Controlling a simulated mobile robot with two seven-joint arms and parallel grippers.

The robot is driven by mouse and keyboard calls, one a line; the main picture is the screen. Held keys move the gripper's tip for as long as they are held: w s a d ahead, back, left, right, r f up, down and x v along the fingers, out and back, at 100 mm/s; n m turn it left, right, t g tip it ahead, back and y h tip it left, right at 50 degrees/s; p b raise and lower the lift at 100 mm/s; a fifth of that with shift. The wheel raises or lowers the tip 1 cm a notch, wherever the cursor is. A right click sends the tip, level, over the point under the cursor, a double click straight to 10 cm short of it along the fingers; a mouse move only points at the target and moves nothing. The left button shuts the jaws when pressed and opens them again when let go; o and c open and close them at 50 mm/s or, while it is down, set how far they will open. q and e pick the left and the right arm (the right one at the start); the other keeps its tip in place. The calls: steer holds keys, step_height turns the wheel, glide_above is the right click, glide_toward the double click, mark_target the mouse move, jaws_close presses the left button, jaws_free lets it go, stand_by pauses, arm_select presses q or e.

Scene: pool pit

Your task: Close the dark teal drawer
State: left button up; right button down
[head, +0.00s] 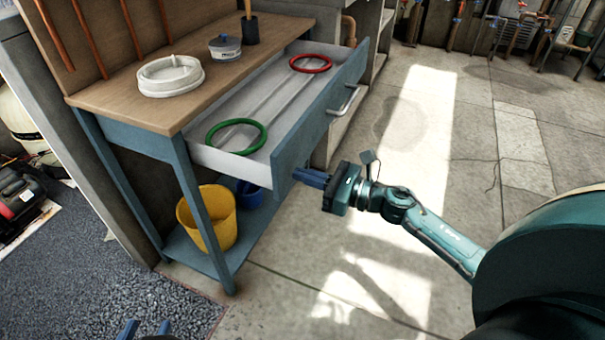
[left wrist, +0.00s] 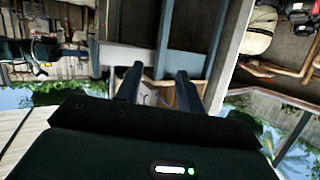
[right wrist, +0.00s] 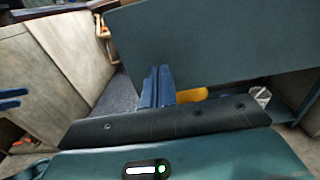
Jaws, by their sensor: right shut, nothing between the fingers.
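The dark teal drawer (head: 320,107) stands pulled out of the workbench, its front panel to the right and a bar handle (head: 343,100) on it. A green ring (head: 237,136) and a red ring (head: 310,63) lie inside. My right gripper (head: 300,178) is shut and empty, its fingertips at the near lower end of the drawer front. In the right wrist view its closed fingers (right wrist: 158,72) point at the teal panel (right wrist: 215,45); I cannot tell whether they touch. My left gripper (head: 146,327) is open and empty at the bottom edge, away from the drawer; its parted fingers show in the left wrist view (left wrist: 158,74).
On the wooden bench top (head: 125,95) are a white coiled item (head: 170,76), a small tub (head: 224,47) and a dark cup (head: 250,29). A yellow bucket (head: 208,216) stands on the lower shelf beside a blue container (head: 249,194). The concrete floor right of the drawer is clear.

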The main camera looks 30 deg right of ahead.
mark_target(215, 146)
steer(key=shift+w+a, duration=0.3)
steer(key=shift+w, duration=0.1)
